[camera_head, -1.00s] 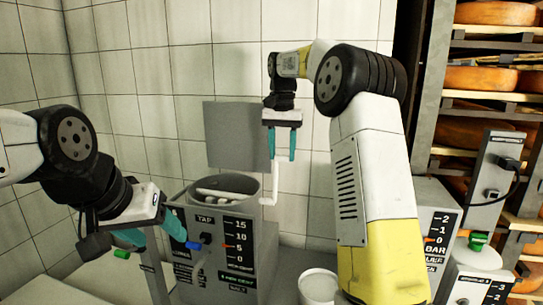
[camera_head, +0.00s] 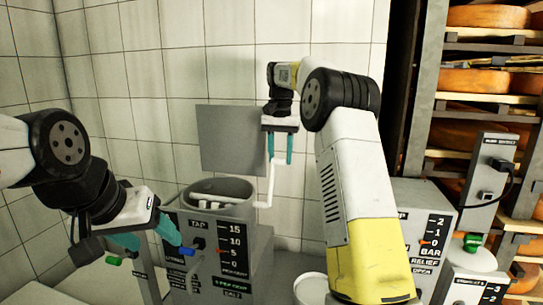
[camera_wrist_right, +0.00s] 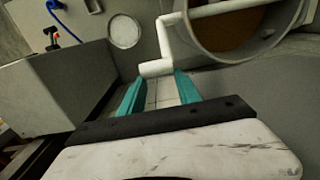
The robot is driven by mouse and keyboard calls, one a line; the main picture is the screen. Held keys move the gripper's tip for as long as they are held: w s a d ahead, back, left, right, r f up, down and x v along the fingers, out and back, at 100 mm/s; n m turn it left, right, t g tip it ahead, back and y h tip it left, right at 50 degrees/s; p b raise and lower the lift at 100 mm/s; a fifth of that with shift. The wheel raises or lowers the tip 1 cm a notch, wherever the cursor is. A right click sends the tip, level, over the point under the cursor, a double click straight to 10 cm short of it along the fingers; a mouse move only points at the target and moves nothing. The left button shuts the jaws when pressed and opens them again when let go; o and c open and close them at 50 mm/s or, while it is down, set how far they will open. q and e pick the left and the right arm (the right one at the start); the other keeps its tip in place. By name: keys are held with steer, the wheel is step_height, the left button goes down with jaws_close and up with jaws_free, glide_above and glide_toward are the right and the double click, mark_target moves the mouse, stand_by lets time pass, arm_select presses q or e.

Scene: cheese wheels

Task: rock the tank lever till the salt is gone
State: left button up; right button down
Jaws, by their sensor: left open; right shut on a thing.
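The grey round tank (camera_head: 240,187) stands on a labelled box with white paddle pieces inside. Its white cranked lever (camera_head: 270,183) rises at the tank's right side. My right gripper (camera_head: 279,163) points down with its teal fingers at the lever's top. It is shut on the lever's end, which shows between the fingertips in the right wrist view (camera_wrist_right: 156,68). That view also shows a brown surface in the tank (camera_wrist_right: 215,50); I cannot make out salt there. My left gripper (camera_head: 152,236) is open and empty, left of the blue-handled tap (camera_head: 187,252).
A scale with an orange pointer (camera_head: 223,250) near 5 is on the box front. A grey panel (camera_head: 230,140) stands behind the tank. A white bucket (camera_head: 311,288) stands to the right. Further right are a gauge box (camera_head: 437,222) and cheese shelves (camera_head: 487,75).

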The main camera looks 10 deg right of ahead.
steer(key=shift+d+f, duration=0.2)
steer(key=shift+d, duration=0.05)
steer(key=c, duration=0.8)
jaws_free()
steer(key=shift+w, duration=0.15)
steer(key=shift+c, duration=0.2)
steer(key=shift+a, duration=0.15)
steer(key=shift+r, duration=0.1)
step_height(320, 180, up, 8)
